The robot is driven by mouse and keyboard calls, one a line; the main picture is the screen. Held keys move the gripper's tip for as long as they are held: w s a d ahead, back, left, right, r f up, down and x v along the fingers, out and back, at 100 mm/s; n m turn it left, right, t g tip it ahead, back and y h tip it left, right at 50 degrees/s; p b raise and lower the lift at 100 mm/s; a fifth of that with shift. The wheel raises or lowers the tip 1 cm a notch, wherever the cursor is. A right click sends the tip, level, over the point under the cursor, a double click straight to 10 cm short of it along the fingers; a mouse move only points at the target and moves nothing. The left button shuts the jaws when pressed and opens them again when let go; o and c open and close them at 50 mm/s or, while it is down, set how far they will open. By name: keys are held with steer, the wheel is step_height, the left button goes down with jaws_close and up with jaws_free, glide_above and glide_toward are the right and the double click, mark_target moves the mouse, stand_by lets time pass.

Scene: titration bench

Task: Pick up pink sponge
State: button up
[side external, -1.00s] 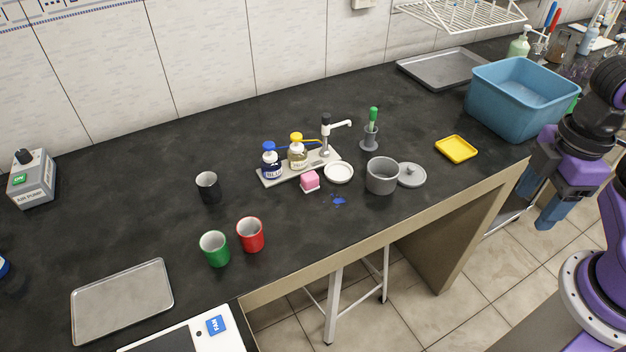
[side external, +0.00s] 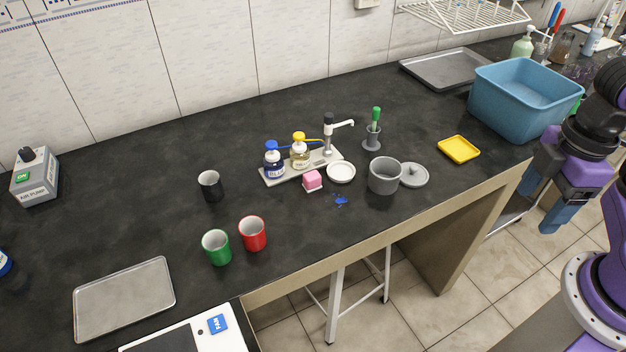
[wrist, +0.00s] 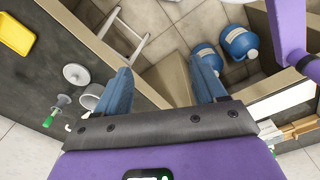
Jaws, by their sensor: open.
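The pink sponge (side external: 312,178) is a small block on a white base. It sits on the dark bench just in front of the bottle stand, left of a white dish. My gripper (side external: 560,207) is at the right of the side external view, off the bench's front edge and far from the sponge. In the wrist view my gripper (wrist: 166,88) shows two blue fingers spread apart with nothing between them. The sponge cannot be made out in the wrist view.
Near the sponge are the bottle stand (side external: 275,177), white dish (side external: 341,172), grey pot (side external: 385,176) and a blue spill (side external: 341,200). Red (side external: 252,234), green (side external: 216,247) and black (side external: 210,186) cups stand left. A blue tub (side external: 524,98) and yellow tray (side external: 459,149) are right.

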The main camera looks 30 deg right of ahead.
steer(key=w+f+n+t+h, duration=0.4)
steer(key=w+n+h, duration=0.2)
steer(key=w, duration=0.5)
steer(key=n+t+y, duration=0.6)
steer(key=n+t, duration=0.3)
steer(key=n, duration=0.8)
glide_toward(312, 175)
steer(key=x, duration=0.5)
steer(key=shift+a+f, duration=0.1)
steer(key=shift+a, duration=0.1)
steer(key=shift+d+x, duration=0.2)
steer(key=shift+x, duration=2.6)
steer(key=c, duration=1.1)
